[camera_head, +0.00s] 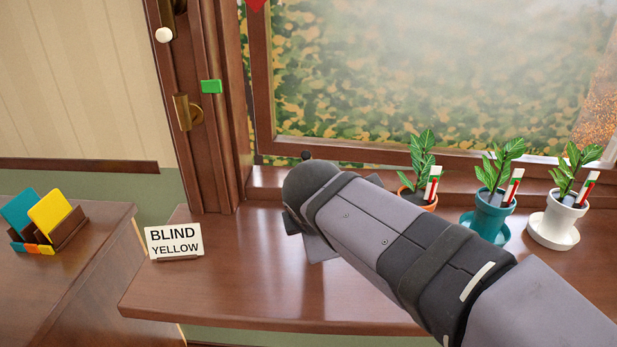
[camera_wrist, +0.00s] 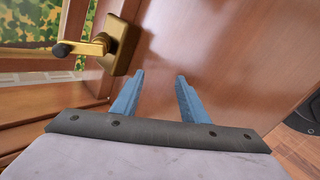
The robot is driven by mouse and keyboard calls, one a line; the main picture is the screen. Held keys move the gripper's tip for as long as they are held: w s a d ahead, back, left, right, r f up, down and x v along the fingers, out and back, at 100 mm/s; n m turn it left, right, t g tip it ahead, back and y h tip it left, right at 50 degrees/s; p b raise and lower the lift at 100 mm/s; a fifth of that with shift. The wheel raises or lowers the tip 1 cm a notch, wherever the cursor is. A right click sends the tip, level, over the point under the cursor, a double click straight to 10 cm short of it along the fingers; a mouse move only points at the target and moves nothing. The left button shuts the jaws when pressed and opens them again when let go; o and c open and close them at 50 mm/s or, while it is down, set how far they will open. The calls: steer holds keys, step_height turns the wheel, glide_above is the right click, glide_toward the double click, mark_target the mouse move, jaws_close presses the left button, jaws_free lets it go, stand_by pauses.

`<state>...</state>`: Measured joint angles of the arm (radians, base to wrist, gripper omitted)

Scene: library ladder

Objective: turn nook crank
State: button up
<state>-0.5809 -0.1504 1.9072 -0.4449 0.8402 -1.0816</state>
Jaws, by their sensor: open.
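A brass crank (camera_wrist: 92,48) with a dark knob sits on a brass plate at the upper left of the wrist view. Its plate is fixed to a brown wooden surface. In the head view a small dark knob (camera_head: 306,156) shows just above the end of my arm; I cannot tell if it is the same crank's. My gripper (camera_wrist: 160,78) has two blue fingers spread apart with nothing between them. The crank lies to the left of the fingers, apart from them. In the head view the fingers are hidden by my arm.
A card reading BLIND YELLOW (camera_head: 174,241) stands on the wooden ledge (camera_head: 230,290). Potted plants stand along the window at the right: orange pot (camera_head: 418,200), teal pot (camera_head: 487,220), white pot (camera_head: 555,225). A green tag (camera_head: 211,86) and brass fitting (camera_head: 186,112) are on the window frame.

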steer(key=w+d+n+t+b, duration=0.1)
steer(key=b, duration=0.1)
steer(key=w+d+r+n+t+h+b, duration=0.1)
steer(key=w+n+t, duration=0.1)
steer(key=w+d+n+t+h+b, duration=0.1)
steer(key=w+n+b, duration=0.1)
steer(key=shift+w+d+r+t+b, duration=0.1)
steer(key=shift+w+r+t+b, duration=0.1)
steer(key=shift+r+t+b, duration=0.15)
step_height(320, 180, up, 6)
steer(key=w+a+n+t+b, duration=0.2)
steer(key=a+n+t+b, duration=0.1)
steer(key=n+t+b, duration=0.3)
steer(key=w+f+n+y, duration=0.1)
steer(key=n, duration=0.1)
steer(key=w+f+n+y, duration=0.1)
steer(key=n+y, duration=0.1)
steer(key=w+a+f+n+y, duration=0.1)
steer(key=f+n, duration=0.1)
steer(key=n, duration=0.1)
steer(key=shift+w+f+n+g+y, duration=0.1)
steer(key=shift+f+n+g+y, duration=0.15)
steer(key=shift+f+n+y, duration=0.05)
steer(key=shift+w, duration=0.1)
